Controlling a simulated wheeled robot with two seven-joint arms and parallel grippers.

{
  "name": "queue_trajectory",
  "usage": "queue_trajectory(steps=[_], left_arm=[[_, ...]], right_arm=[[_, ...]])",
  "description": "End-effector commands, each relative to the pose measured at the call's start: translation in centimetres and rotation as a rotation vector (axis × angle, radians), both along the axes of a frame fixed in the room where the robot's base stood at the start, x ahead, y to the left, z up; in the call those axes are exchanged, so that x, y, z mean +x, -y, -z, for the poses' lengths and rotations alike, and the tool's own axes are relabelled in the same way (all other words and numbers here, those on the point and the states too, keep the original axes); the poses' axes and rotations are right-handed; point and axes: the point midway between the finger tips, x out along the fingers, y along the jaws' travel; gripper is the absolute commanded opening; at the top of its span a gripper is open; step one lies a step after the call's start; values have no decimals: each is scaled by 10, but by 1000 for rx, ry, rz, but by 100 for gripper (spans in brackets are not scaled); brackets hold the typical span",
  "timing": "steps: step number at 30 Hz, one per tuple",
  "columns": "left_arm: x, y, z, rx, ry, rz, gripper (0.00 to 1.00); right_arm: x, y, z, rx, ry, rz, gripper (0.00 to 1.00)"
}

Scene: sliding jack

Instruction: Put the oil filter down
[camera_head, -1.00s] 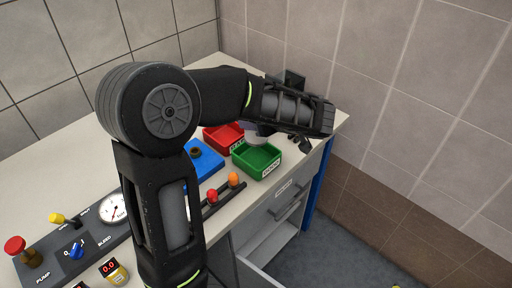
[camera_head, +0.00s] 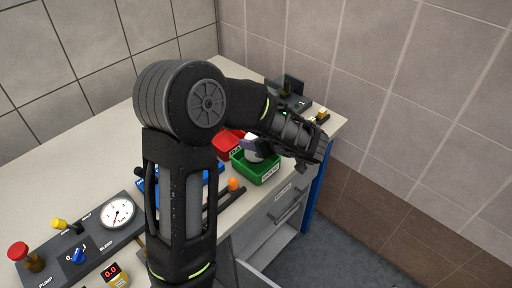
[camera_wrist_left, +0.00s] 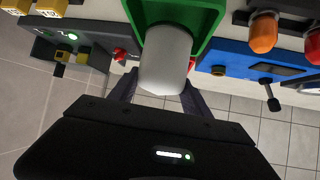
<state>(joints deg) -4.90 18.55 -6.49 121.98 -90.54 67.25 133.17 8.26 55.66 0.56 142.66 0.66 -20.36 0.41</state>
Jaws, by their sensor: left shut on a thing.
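The oil filter is a pale, white-grey cylinder (camera_wrist_left: 167,58), seen upright at the centre of the left wrist view. My left gripper (camera_wrist_left: 158,92) is shut on it, a finger on either side. In the head view only a small pale part of the filter (camera_head: 251,156) shows beside the gripper (camera_head: 254,147), at the green tray (camera_head: 262,174). In the left wrist view the filter overlaps the inside of the green tray (camera_wrist_left: 209,18). I cannot tell whether it touches the tray floor. My right gripper is not in view.
A red tray (camera_head: 227,142) stands beside the green one. An orange-topped lever (camera_head: 233,184) stands in front. A dark device (camera_head: 292,90) is at the back right. A control panel with a gauge (camera_head: 117,212) is at the left. An open drawer lies below the bench edge.

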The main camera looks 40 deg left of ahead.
Motion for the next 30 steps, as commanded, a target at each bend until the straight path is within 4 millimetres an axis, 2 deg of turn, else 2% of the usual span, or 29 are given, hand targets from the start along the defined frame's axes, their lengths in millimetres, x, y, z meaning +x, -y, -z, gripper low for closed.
queue_trajectory(steps=[7, 16, 29, 30], left_arm=[[0, 0, 4, 0, -1, 1, 5], [0, 0, 40, 0, -1, 2, 5], [0, 0, 45, 0, 2, 1, 5], [0, 0, 44, 0, 1, 1, 58]], right_arm=[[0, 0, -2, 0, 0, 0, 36], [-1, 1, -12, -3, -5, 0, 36], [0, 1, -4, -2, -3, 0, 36], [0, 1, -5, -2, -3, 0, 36]])
